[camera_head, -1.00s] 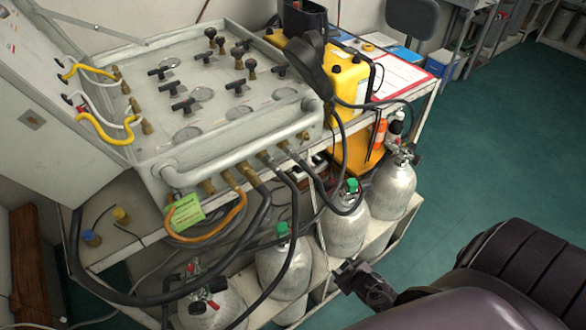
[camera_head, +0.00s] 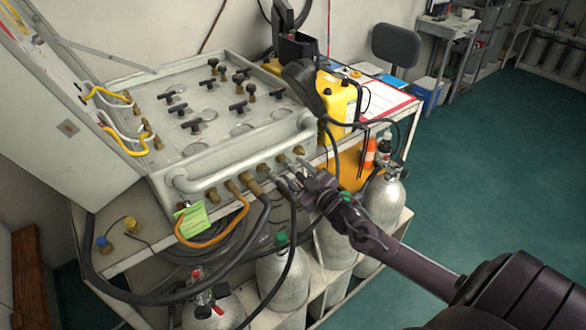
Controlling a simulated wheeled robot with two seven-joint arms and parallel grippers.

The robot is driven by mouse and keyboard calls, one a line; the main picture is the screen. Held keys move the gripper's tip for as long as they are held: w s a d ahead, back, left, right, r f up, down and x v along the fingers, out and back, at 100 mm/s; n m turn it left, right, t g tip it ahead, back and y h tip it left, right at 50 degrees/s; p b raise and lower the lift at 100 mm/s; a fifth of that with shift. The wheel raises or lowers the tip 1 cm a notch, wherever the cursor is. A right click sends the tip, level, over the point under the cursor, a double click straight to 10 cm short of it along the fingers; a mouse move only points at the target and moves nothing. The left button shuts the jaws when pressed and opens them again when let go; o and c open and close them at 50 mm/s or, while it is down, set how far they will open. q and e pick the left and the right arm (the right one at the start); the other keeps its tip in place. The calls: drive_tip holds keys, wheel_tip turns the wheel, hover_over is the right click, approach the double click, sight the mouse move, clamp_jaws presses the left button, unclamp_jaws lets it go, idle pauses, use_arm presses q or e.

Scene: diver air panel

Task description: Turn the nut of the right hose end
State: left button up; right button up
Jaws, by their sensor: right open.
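The grey air panel (camera_head: 160,178) has a row of brass fittings along its front face. A black hose (camera_head: 292,215) hangs from a fitting toward the right end of the row. Its nut is small and partly hidden by my right gripper. My right gripper (camera_head: 287,178) is open, with its fingertips just in front of the right-hand fittings, close to this hose end. I cannot tell whether the fingers touch or straddle the nut. Another brass fitting (camera_head: 298,150) shows just above the gripper. My left gripper is not in view.
A thick black hose (camera_head: 262,220) and an orange hose (camera_head: 241,212) with a green tag (camera_head: 192,218) hang left of the gripper. Silver cylinders (camera_head: 283,275) stand on the shelf below. A yellow case (camera_head: 338,98) sits right of the panel. The floor at right is clear.

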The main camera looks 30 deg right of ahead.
sight(288, 164)
drive_tip(key=shift+w+a, duration=0.1)
drive_tip(key=shift+w, duration=1.15)
drive_tip(key=shift+c, duration=0.2)
drive_tip(key=c, duration=1)
